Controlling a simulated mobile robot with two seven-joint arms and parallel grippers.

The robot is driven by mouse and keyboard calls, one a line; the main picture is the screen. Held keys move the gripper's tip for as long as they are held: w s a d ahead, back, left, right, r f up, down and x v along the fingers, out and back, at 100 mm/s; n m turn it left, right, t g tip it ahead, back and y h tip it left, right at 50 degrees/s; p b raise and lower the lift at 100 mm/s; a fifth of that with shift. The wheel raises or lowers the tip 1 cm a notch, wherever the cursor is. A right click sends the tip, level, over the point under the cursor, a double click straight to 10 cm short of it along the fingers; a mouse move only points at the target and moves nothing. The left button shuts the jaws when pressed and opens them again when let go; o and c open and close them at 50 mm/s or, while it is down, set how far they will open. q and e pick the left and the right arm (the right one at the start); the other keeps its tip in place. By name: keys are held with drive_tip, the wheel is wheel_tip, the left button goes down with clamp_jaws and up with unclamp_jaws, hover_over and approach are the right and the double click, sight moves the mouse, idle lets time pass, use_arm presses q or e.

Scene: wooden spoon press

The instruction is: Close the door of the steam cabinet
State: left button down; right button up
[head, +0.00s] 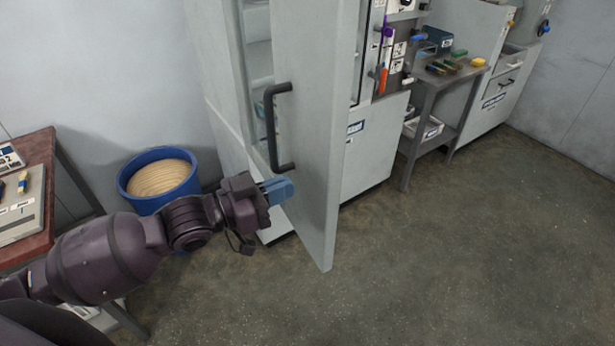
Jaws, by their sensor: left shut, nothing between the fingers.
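The steam cabinet (222,95) is a tall pale grey cabinet at the upper middle of the head view. Its door (318,130) stands open and swung out toward me, with a black bar handle (270,128) on the face turned to the left. Shelves show inside through the gap left of the door. My left gripper (284,189) has blue fingers, shut and empty, just below the handle and close to the door's left face. I cannot tell whether the fingers touch the door. My right gripper is not in view.
A blue tub (158,202) of pale material stands on the floor left of the cabinet. A red-brown table (38,150) is at the left edge. A grey bench (462,72) with small coloured items stands beyond the door. The floor (460,250) at right is clear.

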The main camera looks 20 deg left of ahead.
sight(320, 175)
use_arm(q)
drive_tip(key=x, duration=0.4)
drive_tip(key=shift+r, duration=0.1)
drive_tip(key=shift+w+d, duration=0.45)
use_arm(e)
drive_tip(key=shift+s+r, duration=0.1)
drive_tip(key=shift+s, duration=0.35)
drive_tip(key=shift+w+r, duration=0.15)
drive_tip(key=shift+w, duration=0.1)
